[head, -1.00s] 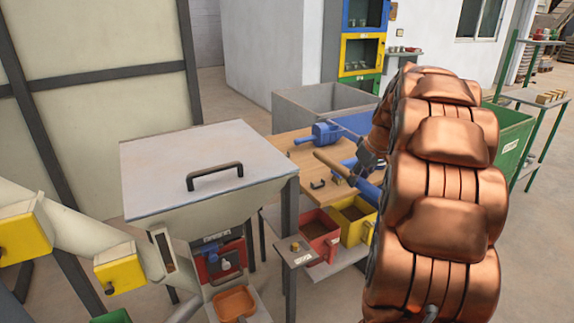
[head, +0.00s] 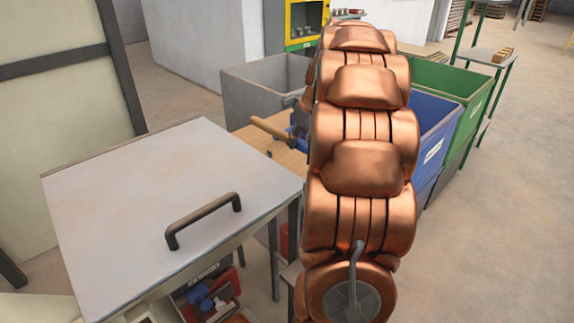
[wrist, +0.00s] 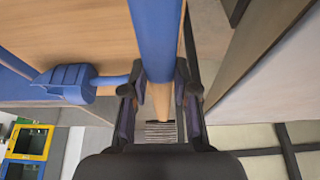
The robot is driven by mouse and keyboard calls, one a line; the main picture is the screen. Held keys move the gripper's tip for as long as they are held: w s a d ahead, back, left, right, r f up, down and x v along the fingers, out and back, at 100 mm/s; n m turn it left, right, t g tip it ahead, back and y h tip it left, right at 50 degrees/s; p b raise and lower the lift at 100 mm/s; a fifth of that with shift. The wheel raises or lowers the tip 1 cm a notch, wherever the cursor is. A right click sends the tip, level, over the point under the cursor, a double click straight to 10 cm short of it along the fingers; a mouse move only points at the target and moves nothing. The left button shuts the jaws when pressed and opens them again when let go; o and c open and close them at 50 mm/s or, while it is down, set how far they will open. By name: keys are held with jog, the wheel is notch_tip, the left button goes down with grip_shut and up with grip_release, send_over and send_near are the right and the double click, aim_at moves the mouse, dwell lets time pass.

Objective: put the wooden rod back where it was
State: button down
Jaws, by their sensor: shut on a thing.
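The wooden rod (head: 270,128) shows its bare end in the head view, left of my arm and over the back of the wooden bench (head: 288,157). In the wrist view the rod (wrist: 159,102) runs between my fingers, with a blue length (wrist: 154,40) towards the top. My gripper (wrist: 160,92) is shut on it, a finger on each side. In the head view my arm hides most of the gripper and rod. I cannot tell whether the rod touches the bench.
A blue tool (wrist: 65,84) lies beside the rod in the wrist view. The lidded hopper (head: 130,180) stands at front left. A grey bin (head: 262,85) is behind the bench; blue (head: 428,112) and green (head: 455,82) bins stand right of my arm. Floor at far right is clear.

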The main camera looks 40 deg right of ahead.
notch_tip(320, 180, down, 8)
jog(key=shift+s+f, duration=0.1)
jog(key=shift+f, duration=0.45)
jog(key=shift+f+b, duration=0.3)
jog(key=shift+f, duration=0.3)
jog(key=c, duration=0.9)
grip_release()
jog(key=shift+r, duration=0.1)
jog(key=shift+r+p, duration=0.25)
jog(key=shift+p, duration=0.1)
jog(key=v, duration=1.2)
jog(key=shift+a+r, duration=0.1)
jog(key=shift+r, duration=0.25)
